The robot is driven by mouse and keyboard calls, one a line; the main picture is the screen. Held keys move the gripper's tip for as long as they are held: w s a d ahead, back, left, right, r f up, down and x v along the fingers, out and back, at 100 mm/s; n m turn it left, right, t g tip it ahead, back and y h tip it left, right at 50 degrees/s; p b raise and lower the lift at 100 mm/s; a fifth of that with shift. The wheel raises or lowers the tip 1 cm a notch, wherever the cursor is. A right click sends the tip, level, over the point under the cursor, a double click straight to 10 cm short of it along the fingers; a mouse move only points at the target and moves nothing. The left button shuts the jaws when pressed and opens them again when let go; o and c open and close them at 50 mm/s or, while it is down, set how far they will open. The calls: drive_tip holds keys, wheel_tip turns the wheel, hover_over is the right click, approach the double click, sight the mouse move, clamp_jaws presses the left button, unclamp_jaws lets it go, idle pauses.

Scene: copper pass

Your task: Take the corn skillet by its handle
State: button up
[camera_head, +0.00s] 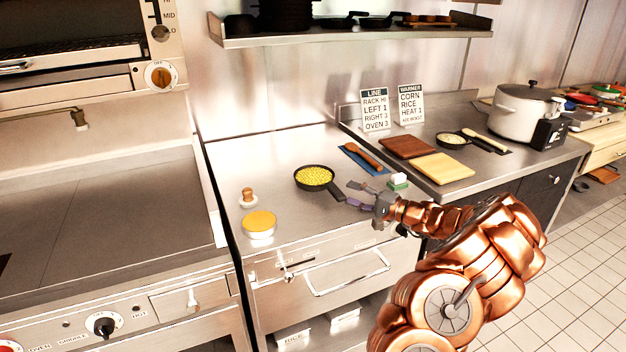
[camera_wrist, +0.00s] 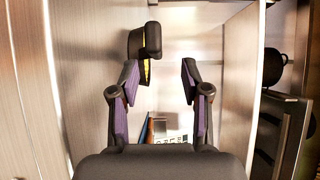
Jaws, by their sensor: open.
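The black corn skillet (camera_head: 314,177), filled with yellow corn, sits on the steel counter, its dark handle (camera_head: 338,195) pointing right and toward the front. My gripper (camera_head: 351,194) is just right of the handle end, with its fingers apart. In the wrist view my open gripper (camera_wrist: 160,78) has nothing between its fingers. The dark skillet (camera_wrist: 134,42) with a sliver of yellow shows beyond the left fingertip, the handle (camera_wrist: 153,40) nearest. I cannot tell whether a finger touches it.
A yellow-topped round tub (camera_head: 259,224) and a small wooden-topped item (camera_head: 248,196) stand left of the skillet. A blue mat (camera_head: 352,158) with a wooden utensil lies behind. A green-and-white block (camera_head: 398,181) is close to my gripper. Brown and yellow boards (camera_head: 443,168) lie right.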

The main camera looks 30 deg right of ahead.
sight(340, 191)
drive_tip(key=shift+p+x, duration=0.5)
drive_tip(key=shift+x, duration=1)
drive_tip(key=shift+f+p+x, duration=0.2)
drive_tip(key=shift+p+x, duration=0.75)
drive_tip(key=shift+x, duration=1.35)
clamp_jaws()
